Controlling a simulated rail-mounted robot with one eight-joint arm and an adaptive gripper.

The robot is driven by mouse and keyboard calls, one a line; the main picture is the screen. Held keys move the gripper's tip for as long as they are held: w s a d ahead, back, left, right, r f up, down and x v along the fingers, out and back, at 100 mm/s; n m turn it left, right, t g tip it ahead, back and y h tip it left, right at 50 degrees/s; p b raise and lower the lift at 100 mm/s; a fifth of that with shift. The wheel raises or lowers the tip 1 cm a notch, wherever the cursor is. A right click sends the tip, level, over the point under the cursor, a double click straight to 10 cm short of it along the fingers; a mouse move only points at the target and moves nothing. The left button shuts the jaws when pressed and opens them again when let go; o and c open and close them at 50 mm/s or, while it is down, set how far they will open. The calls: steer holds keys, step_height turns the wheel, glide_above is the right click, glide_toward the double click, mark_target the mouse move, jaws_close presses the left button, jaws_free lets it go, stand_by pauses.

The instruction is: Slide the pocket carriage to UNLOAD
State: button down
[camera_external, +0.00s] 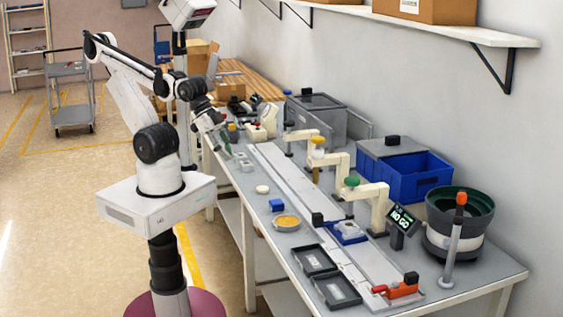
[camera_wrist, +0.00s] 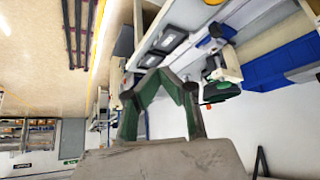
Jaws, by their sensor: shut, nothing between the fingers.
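The pocket carriage (camera_external: 350,234) is a blue block with a pale piece on top and a black knob (camera_external: 318,219) at its left. My gripper (camera_external: 227,152) is shut and empty, held above the table's far left part, well away from the carriage. In the wrist view its green fingers (camera_wrist: 166,76) come together at the tips. No UNLOAD label is readable.
Cream arched stations with a green knob (camera_external: 352,182) and a yellow knob (camera_external: 318,141) overhang the rail. A NO GO display (camera_external: 402,218), bowl feeder (camera_external: 458,240) and red clamp (camera_external: 402,289) stand nearby. Black trays (camera_external: 338,291) and a yellow-filled dish (camera_external: 286,222) lie left of the rail.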

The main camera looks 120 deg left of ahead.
steer(key=c, duration=2.5)
jaws_free()
steer(key=o, duration=0.6)
steer(key=shift+w+a, duration=0.15)
steer(key=shift+w, duration=0.1)
steer(key=o, duration=0.5)
steer(key=w+a+f+n, duration=0.1)
steer(key=w+a, duration=0.1)
steer(key=w, duration=0.1)
steer(key=w+a+n+g+y+b, duration=0.1)
steer(key=w+a+n, duration=0.1)
steer(key=w, duration=0.1)
steer(key=w+a+f+n+g+b, duration=0.1)
steer(key=w+a+n, duration=0.1)
steer(key=w, duration=0.2)
steer(key=shift+f+y, duration=0.35)
steer(key=shift+y, duration=0.05)
steer(key=n+g+y+b, duration=0.2)
steer(key=n, duration=0.3)
glide_toward(316, 214)
steer(key=b+x, duration=0.1)
steer(key=x, duration=1)
steer(key=shift+w+a+f, duration=0.1)
jaws_close()
